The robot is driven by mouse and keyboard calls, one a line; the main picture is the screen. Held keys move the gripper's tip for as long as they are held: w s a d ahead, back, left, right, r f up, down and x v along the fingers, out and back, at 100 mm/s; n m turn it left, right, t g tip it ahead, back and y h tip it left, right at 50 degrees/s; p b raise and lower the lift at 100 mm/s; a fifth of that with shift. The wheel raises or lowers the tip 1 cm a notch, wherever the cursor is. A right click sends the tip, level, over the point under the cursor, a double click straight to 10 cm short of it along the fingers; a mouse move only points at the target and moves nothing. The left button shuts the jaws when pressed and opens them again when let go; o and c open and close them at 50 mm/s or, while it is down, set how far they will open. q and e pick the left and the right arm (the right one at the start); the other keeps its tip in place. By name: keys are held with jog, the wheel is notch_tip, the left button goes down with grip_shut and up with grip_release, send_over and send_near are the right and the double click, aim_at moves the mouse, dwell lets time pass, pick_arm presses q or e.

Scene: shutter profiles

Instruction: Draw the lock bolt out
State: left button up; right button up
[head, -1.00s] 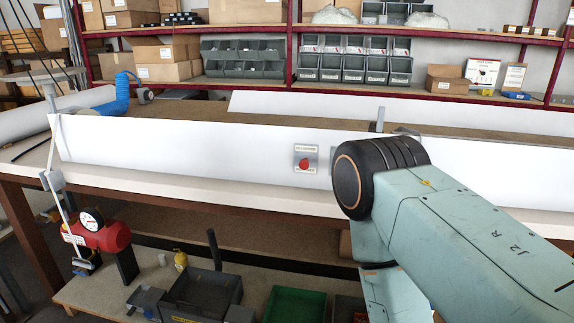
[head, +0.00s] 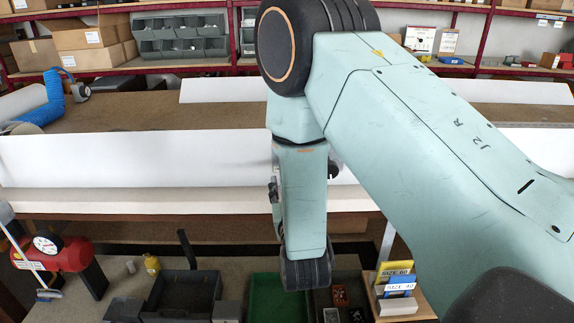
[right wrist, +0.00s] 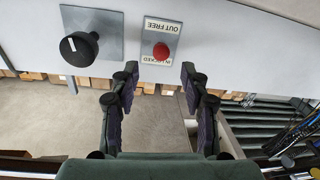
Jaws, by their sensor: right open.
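In the right wrist view a black round knob with a white line (right wrist: 78,48) sits on a square grey plate on the white profile. To its right is a small sign (right wrist: 161,28) reading "OUT FREE" and "IN LOCKED", upside down, with a red disc (right wrist: 161,50) on it. My right gripper (right wrist: 160,82) is open and empty, its fingers below the sign and to the right of the knob, apart from both. In the head view my right arm hides the knob and sign along the white profile (head: 130,160). My left gripper is not in view.
The bench edge (head: 120,202) runs below the profile. Under it are a red gauge unit (head: 55,255), a dark tray (head: 182,295), a green tray (head: 265,300) and size-marked boxes (head: 396,282). Shelves with bins (head: 180,37) stand behind.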

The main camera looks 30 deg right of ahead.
jog(key=x, duration=0.6)
jog(key=shift+w+d, duration=0.2)
jog(key=shift+w, duration=0.05)
jog(key=shift+a, duration=0.25)
jog(key=shift+d, duration=0.2)
jog(key=c, duration=0.4)
jog(key=shift+a, duration=0.1)
grip_shut()
